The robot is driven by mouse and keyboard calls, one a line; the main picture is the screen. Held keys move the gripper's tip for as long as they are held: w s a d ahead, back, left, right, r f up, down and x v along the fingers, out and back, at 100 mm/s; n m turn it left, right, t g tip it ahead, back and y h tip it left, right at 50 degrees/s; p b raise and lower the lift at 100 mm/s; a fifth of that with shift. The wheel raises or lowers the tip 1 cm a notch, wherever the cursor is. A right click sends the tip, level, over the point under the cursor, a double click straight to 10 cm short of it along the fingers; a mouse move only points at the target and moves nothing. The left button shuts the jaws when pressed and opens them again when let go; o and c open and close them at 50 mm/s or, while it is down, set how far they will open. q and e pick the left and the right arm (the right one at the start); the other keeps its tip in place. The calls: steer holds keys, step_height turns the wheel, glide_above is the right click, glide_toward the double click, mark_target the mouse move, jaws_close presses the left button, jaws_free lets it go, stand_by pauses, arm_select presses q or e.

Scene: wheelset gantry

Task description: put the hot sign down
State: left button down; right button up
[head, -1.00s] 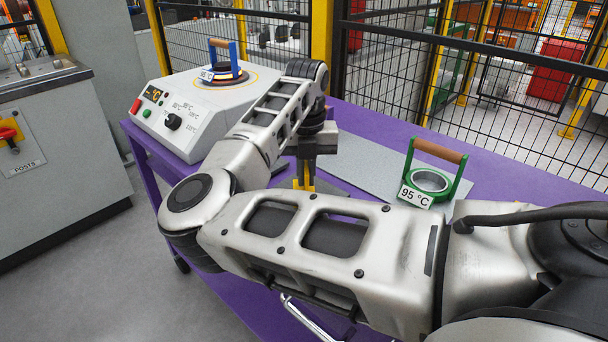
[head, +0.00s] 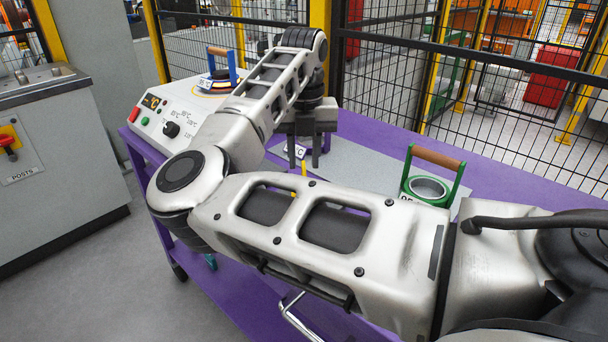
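My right gripper (head: 305,154) hangs over the purple table, left of the middle of the view, pointing down. Its dark fingers stand apart. Between and just below them show a small white patch with dark marks and a thin yellow piece (head: 303,168), which look like parts of the hot sign. My own forearm hides most of the sign, so its full shape and whether it rests on the table cannot be made out. My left gripper is not in view.
A white heater box (head: 152,128) with knob and buttons stands at the back left, a blue-framed tool (head: 232,64) with wooden handle on it. A green ring tool (head: 407,185) stands on the grey mat (head: 365,160) at right. Black mesh fencing runs behind the purple table (head: 385,128).

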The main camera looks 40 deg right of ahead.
mark_target(304, 172)
step_height(304, 172, up, 6)
steer(key=shift+s, duration=0.1)
stand_by(0.7)
